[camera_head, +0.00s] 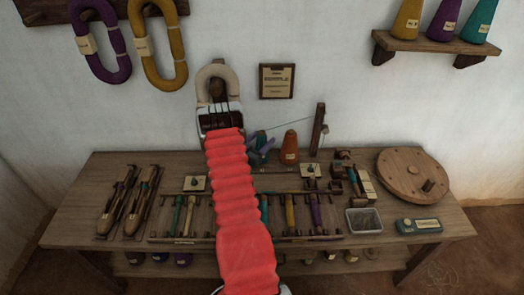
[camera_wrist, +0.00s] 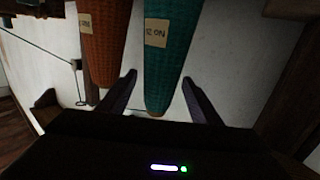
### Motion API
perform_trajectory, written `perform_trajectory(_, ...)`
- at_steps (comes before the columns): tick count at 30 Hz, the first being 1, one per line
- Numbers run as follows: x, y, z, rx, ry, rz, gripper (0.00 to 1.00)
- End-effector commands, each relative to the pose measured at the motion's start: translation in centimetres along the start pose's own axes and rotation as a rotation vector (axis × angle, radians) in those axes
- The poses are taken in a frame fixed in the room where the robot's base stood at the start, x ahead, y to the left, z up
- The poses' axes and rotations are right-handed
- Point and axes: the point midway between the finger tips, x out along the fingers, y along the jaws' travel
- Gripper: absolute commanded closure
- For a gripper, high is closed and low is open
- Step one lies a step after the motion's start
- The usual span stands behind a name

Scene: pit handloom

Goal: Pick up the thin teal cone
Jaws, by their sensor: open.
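In the wrist view, a textured teal cone (camera_wrist: 167,62) with a pale "No 2" label hangs narrow end down in the picture. My open gripper (camera_wrist: 160,76) has one dark finger on each side of the cone's narrow part, with visible gaps on both sides, so the fingers appear not to touch it. The cone's wide end is cut off by the top edge.
An orange cone (camera_head: 290,147) stands close by; in the wrist view it (camera_wrist: 100,45) is just left of the teal one. A wooden post (camera_head: 318,130) with a string rises nearby. A round wooden disc (camera_head: 412,172) and a grey tray (camera_head: 364,222) are at right.

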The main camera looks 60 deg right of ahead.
Motion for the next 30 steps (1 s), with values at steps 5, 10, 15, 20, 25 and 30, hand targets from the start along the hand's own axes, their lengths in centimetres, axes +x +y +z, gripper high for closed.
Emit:
perform_trajectory(5,-0.02,-0.01,0.00,0.000,0.000,0.000,0.42)
perform_trajectory(10,-0.03,-0.01,0.00,0.000,0.000,0.000,0.48)
perform_trajectory(15,-0.03,0.00,0.00,0.000,0.000,0.000,0.60)
perform_trajectory(20,-0.03,0.00,0.01,0.000,0.000,0.000,0.71)
perform_trajectory(25,-0.03,0.00,0.01,0.000,0.000,0.000,0.83)
perform_trajectory(30,-0.03,0.01,0.01,0.000,0.000,0.000,0.95)
